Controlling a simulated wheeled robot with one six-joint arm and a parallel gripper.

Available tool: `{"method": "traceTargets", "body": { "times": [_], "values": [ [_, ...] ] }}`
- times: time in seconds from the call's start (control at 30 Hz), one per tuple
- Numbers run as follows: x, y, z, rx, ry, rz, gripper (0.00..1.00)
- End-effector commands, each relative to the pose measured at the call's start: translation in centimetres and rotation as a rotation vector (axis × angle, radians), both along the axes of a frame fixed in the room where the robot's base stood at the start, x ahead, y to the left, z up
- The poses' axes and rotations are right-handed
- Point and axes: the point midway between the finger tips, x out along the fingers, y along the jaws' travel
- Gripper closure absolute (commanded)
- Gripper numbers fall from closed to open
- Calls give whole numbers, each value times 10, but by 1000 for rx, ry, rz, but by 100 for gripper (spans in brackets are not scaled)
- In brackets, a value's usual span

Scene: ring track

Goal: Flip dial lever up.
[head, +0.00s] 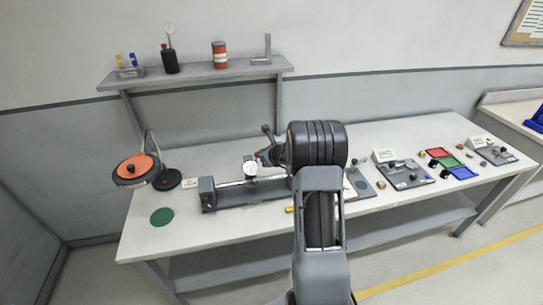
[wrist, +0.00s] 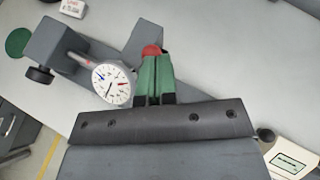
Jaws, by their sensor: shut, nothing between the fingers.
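The dial gauge (wrist: 112,82) shows in the wrist view as a round white face with blue and red marks, on a rod beside a grey block. In the head view the gauge (head: 250,169) stands over the grey bench fixture (head: 250,196). My gripper (wrist: 154,62) is shut, its green fingers together, just right of the dial face. A red rounded tip (wrist: 151,50) shows at the far end of the fingers; I cannot tell whether they touch it. The rest of the lever is hidden. In the head view my arm hides much of the gripper.
A green disc (head: 161,216) and an orange-topped stand (head: 135,168) are on the left of the table. A shelf (head: 200,75) hangs behind. To the right are a switch plate (head: 405,175) and coloured trays (head: 440,152).

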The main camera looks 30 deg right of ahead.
Motion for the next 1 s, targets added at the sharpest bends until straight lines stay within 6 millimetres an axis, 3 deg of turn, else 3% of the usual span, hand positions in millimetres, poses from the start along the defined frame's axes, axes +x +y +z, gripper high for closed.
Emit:
{"method": "traceTargets", "body": {
  "times": [0.4, 1.0],
  "values": [
    [31, -9, 11, 0, -2, 1, 100],
    [30, -10, 23, -1, -1, 0, 100]
  ]
}}
